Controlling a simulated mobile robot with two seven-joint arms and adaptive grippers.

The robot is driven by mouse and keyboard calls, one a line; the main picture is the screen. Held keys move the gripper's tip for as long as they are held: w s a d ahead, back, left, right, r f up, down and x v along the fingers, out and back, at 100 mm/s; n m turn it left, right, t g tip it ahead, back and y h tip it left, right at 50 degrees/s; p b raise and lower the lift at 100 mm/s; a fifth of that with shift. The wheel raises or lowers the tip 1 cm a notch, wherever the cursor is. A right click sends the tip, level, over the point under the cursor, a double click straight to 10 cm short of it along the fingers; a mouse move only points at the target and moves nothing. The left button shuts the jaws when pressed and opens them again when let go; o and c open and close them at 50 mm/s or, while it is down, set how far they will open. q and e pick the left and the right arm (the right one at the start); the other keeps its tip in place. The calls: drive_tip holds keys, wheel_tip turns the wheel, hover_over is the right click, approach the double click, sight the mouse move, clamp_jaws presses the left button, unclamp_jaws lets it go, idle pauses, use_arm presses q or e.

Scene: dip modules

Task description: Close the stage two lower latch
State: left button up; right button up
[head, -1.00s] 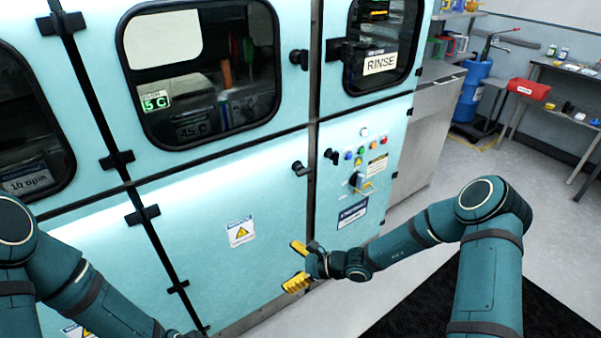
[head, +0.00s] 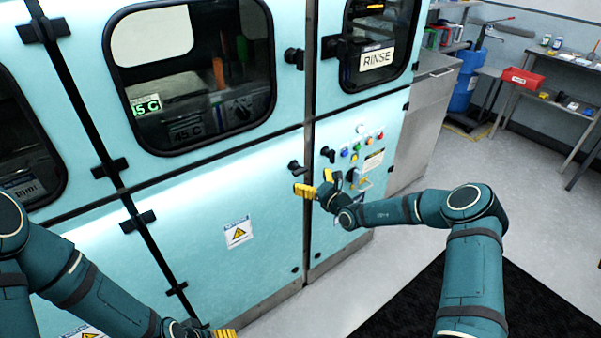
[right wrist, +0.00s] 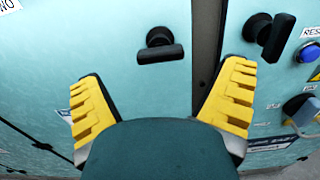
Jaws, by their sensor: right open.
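A black latch (head: 295,167) sits at the right edge of the large lower teal door. In the right wrist view this latch (right wrist: 160,46) has its handle lying roughly level, ahead of the fingers. My right gripper (head: 316,183) is open and empty, just below and right of the latch in the head view. In the right wrist view its yellow fingers (right wrist: 163,75) are spread with the latch between and beyond them, apart from it. My left gripper (head: 224,333) shows only a yellow fingertip at the bottom edge.
A second black latch (head: 328,155) is on the narrow right panel, close by; it also shows in the right wrist view (right wrist: 270,36), handle tilted. A blue button (right wrist: 308,53) and other controls are beside it. An upper latch (head: 293,57) is above.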

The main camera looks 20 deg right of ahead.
sight(302, 172)
drive_tip(key=x, duration=0.5)
drive_tip(key=shift+w+a+b, duration=0.15)
drive_tip(key=shift+w+b, duration=0.15)
drive_tip(key=shift+b, duration=0.05)
drive_tip(key=c, duration=1.2)
